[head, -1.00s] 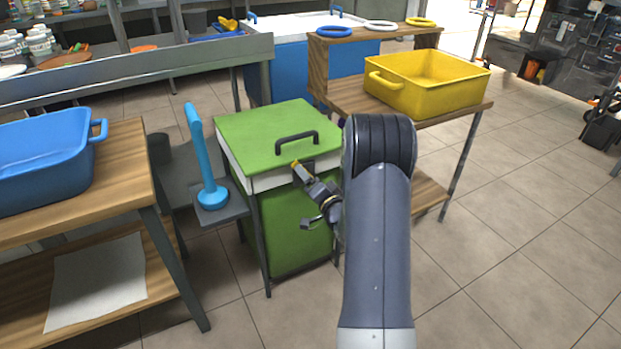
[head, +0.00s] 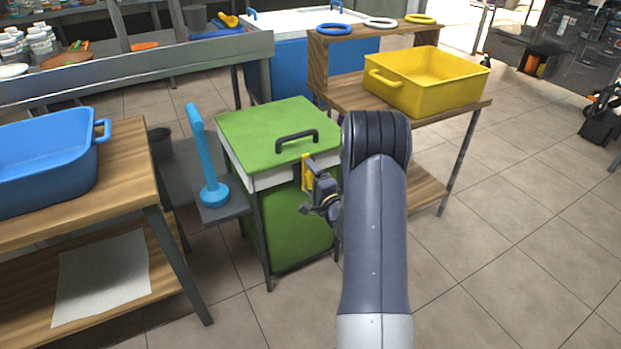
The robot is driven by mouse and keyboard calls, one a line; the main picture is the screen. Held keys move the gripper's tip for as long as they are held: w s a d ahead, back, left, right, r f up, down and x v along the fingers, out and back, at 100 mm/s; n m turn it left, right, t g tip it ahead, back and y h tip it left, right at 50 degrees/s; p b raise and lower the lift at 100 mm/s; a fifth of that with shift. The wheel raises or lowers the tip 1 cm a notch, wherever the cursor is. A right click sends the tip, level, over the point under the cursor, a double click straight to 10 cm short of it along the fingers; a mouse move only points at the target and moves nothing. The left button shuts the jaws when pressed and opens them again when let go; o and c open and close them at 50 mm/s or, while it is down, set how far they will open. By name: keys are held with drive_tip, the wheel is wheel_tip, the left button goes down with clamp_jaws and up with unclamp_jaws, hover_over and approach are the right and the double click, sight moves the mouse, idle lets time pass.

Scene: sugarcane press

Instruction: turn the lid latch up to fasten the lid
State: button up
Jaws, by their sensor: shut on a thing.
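The press is a green box (head: 292,235) with a white rim band. Its green lid (head: 250,127) with a black handle (head: 297,139) lies flat on top. The yellow lid latch (head: 306,174) is on the front of the box, just under the lid's front edge, and looks roughly upright against a dark mount. My gripper (head: 312,188) is at the latch, shut on it, coming from the lower right. The fingertips are small and partly merge with the latch. My own arm hides the right part of the box.
A blue plunger-like tool (head: 207,160) stands on a small side shelf left of the box. A wooden table with a blue tub (head: 45,160) is at the left. A yellow tub (head: 428,82) sits on a wooden table behind right.

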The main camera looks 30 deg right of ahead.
idle(0.4)
drive_tip(key=o, duration=0.9)
drive_tip(key=s+p, duration=0.2)
drive_tip(key=s, duration=0.9)
drive_tip(key=shift+d, duration=0.2)
drive_tip(key=shift+w, duration=0.1)
drive_tip(key=w, duration=0.3)
drive_tip(key=w+b, duration=0.1)
drive_tip(key=w, duration=0.3)
drive_tip(key=w+b, duration=0.1)
drive_tip(key=w, duration=0.2)
drive_tip(key=shift+w+a, duration=0.25)
drive_tip(key=shift+w, duration=0.1)
drive_tip(key=shift+n, duration=0.3)
